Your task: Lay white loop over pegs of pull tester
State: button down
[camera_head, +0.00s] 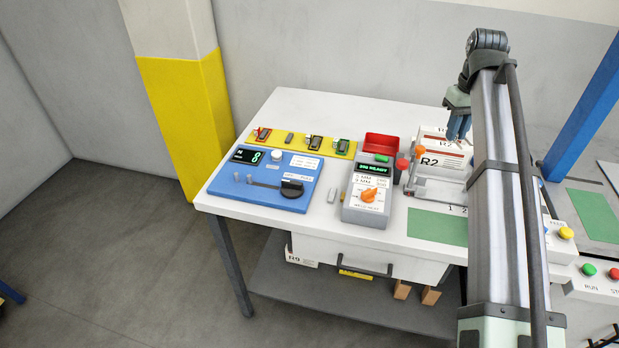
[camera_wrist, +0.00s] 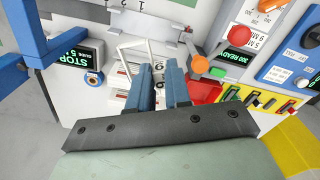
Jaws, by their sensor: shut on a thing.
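My gripper (camera_head: 458,128) is raised over the back right of the white table, by the R2 boxes. In the wrist view, its blue fingers (camera_wrist: 161,85) are close together, shut on the white loop (camera_wrist: 136,44). The loop shows as a thin white outline beyond the fingertips; its gripped part is hidden between the fingers. I cannot make out the loop in the head view. The blue pull tester (camera_head: 265,178) lies at the table's left end, far from my gripper. It has a display reading 8, small upright pegs (camera_head: 243,179) and a dark knob.
A grey box with an orange knob (camera_head: 369,195) stands right of the tester. A yellow strip (camera_head: 300,139) with small parts lies behind it. A red bin (camera_head: 382,144) and white R2 boxes (camera_head: 443,155) stand at the back. A green mat (camera_head: 436,227) lies clear in front.

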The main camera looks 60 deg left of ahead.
jog(key=s+a+f+n, duration=0.1)
jog(key=s+a+n, duration=0.3)
jog(key=s+a, duration=0.9)
jog(key=s+a+f+n, duration=0.2)
jog(key=s+a+n, duration=0.35)
jog(key=s, duration=1.25)
jog(key=s+a+f+n, duration=0.1)
jog(key=s+a+n, duration=0.3)
jog(key=s+a, duration=0.95)
jog(key=shift+m, duration=0.25)
jog(key=shift+s+d+f, duration=0.3)
jog(key=shift+d+f, duration=0.15)
jog(key=shift+f, duration=1.2)
jog(key=shift+s+d+f, duration=0.35)
jog(key=shift+d+f, duration=0.1)
jog(key=shift+f, duration=1.15)
jog(key=shift+s+d+f, duration=0.3)
jog(key=shift+d+f, duration=0.15)
jog(key=shift+f, duration=1.2)
jog(key=shift+f, duration=0.6)
jog(key=c, duration=1.1)
grip_release()
jog(key=shift+r, duration=0.1)
notch_tip(320, 180, up, 13)
